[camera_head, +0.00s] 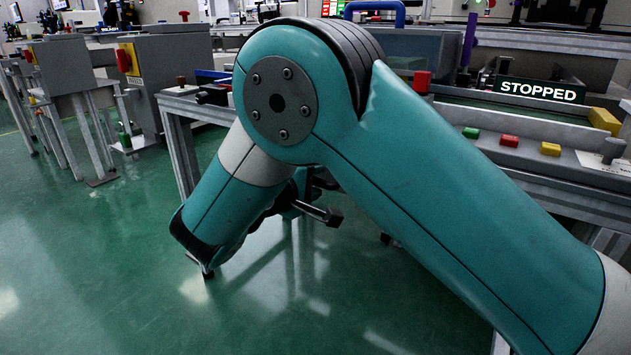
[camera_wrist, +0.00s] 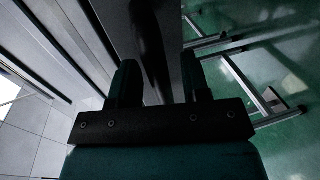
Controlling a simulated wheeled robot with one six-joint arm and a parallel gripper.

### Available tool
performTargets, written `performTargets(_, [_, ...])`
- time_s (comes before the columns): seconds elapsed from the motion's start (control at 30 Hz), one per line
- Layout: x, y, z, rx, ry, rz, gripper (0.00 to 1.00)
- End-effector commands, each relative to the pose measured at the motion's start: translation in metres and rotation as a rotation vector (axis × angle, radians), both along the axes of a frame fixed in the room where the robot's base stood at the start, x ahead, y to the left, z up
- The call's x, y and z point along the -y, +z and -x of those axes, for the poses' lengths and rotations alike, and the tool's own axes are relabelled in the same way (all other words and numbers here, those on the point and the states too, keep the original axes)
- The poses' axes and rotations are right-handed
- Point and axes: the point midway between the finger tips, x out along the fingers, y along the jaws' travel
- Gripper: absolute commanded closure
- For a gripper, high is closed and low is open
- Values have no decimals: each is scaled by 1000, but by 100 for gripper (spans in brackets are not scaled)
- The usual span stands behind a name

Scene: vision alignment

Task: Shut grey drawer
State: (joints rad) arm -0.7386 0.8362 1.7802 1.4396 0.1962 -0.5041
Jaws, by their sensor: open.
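My gripper (camera_wrist: 160,64) is open in the wrist view, with one dark finger on each side and a gap between them. A dark grey upright panel (camera_wrist: 140,25) lies beyond and between the fingers; I cannot tell whether it is the grey drawer, or whether the fingers touch it. In the head view my teal arm crosses the middle and hides much of the bench front. Black parts near its lower end show low over the floor, but the fingertips are not clear. No grey drawer can be made out for certain in the head view.
A long workbench (camera_head: 560,190) with coloured buttons and a STOPPED sign (camera_head: 539,90) runs along the right. A grey machine (camera_head: 165,65) stands at the back left. The green floor (camera_head: 90,270) at the lower left is clear. Metal frame legs (camera_wrist: 250,85) show right in the wrist view.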

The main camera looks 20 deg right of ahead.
Motion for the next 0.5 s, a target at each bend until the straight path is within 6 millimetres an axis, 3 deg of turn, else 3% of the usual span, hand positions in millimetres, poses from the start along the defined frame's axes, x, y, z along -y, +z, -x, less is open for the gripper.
performTargets(0.07, [0, 0, 0, 0, 0, 0, 62])
performTargets(0.23, [0, 0, 0, 0, -1, 0, 100])
performTargets(0.5, [9, 2, -5, 0, -6, 2, 100])
